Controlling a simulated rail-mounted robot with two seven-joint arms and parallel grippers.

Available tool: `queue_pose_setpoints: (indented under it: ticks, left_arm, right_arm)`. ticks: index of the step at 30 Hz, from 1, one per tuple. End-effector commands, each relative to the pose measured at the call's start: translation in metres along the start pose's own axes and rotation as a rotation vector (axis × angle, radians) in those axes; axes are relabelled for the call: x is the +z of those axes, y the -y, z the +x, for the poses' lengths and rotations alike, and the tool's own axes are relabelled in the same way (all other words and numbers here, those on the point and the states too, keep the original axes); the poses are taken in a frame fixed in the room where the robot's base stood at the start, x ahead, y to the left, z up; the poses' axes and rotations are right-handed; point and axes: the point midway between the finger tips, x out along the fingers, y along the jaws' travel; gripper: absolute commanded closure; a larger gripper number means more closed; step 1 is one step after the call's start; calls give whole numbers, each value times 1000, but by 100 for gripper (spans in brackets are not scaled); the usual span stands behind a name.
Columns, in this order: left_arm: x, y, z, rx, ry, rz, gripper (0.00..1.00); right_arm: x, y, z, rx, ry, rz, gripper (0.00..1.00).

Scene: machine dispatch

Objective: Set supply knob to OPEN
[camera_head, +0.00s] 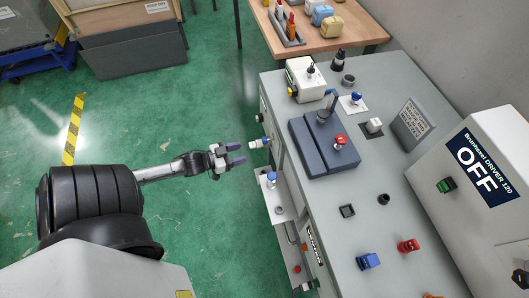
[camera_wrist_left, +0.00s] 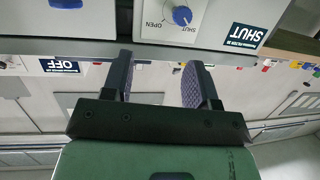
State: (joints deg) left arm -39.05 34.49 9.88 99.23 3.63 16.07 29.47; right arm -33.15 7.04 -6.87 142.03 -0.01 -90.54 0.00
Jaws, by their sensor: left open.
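In the left wrist view a round blue knob (camera_wrist_left: 182,15) sits on a pale panel with the printed words OPEN and SHUT. Its white mark points toward SHUT, and a dark label (camera_wrist_left: 244,36) beside it reads SHUT. My left gripper (camera_head: 238,154) is open and empty in the head view, its fingers pointing right toward the grey cabinet's front side. Its fingers also show in the left wrist view (camera_wrist_left: 158,80), below the knob panel and apart from the knob. Blue-topped fittings (camera_head: 265,141) and (camera_head: 271,178) are near the fingertips; I cannot tell which is the supply knob. My right gripper is out of view.
The grey cabinet top (camera_head: 400,225) carries a dark blue box (camera_head: 310,150), a red knob (camera_head: 408,245) and a blue switch (camera_head: 367,261). A machine at right has an OFF display (camera_head: 478,168). Green floor (camera_head: 190,110) is free left of the cabinet.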

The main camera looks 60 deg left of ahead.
Motion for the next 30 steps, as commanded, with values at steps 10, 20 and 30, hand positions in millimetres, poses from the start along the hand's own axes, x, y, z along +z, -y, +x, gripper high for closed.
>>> queue_pose_setpoints:
  ticks: [10,20,30]
  left_arm:
    - [39,45,-7,113,-184,-1,46]
    - [32,48,16,136,-218,-1,46]
    - [20,39,77,135,-217,-2,46]
  right_arm:
    - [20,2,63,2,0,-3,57]
    - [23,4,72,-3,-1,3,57]
    - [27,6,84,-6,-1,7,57]
